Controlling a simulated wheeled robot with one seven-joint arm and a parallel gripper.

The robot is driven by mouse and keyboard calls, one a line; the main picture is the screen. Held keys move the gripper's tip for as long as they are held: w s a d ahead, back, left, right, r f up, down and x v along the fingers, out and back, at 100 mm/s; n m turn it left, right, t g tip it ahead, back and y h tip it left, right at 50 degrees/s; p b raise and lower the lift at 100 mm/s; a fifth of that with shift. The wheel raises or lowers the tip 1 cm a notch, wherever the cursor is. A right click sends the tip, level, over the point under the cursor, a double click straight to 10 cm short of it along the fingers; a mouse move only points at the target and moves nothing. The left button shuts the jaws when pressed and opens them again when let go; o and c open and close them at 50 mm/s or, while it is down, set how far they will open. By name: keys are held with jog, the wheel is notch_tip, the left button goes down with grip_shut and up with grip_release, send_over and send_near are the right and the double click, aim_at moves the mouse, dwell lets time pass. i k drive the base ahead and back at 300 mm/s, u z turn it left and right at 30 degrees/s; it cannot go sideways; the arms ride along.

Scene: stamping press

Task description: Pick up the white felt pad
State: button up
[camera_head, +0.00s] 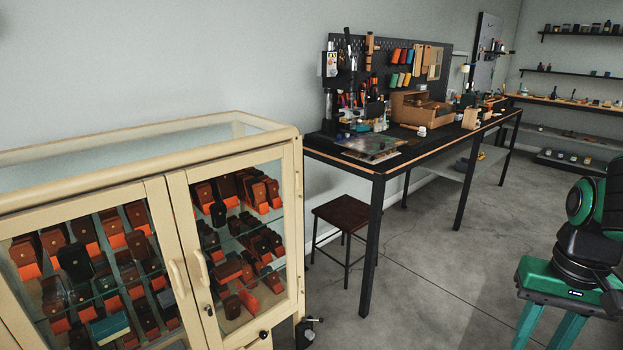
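I cannot make out the white felt pad for sure. The long workbench (310,144) along the wall holds many small items. On its near end lie flat sheets (372,146), and a dark hand press (330,104) stands behind them. A small whitish piece (422,131) lies by the front of a wooden box (410,107), too small to identify. My gripper is not in view.
A cream glass cabinet (150,140) with leather cases fills the left foreground. A dark stool (349,214) stands by the bench's near end. A green and black machine on a green stand (565,282) is at right. Open floor (440,255) lies between.

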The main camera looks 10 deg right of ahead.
aim_at(422, 132)
jog(key=u, duration=0.05)
jog(key=i, duration=1.2)
jog(key=z, duration=0.9)
jog(key=i, duration=1.05)
jog(key=u, duration=0.05)
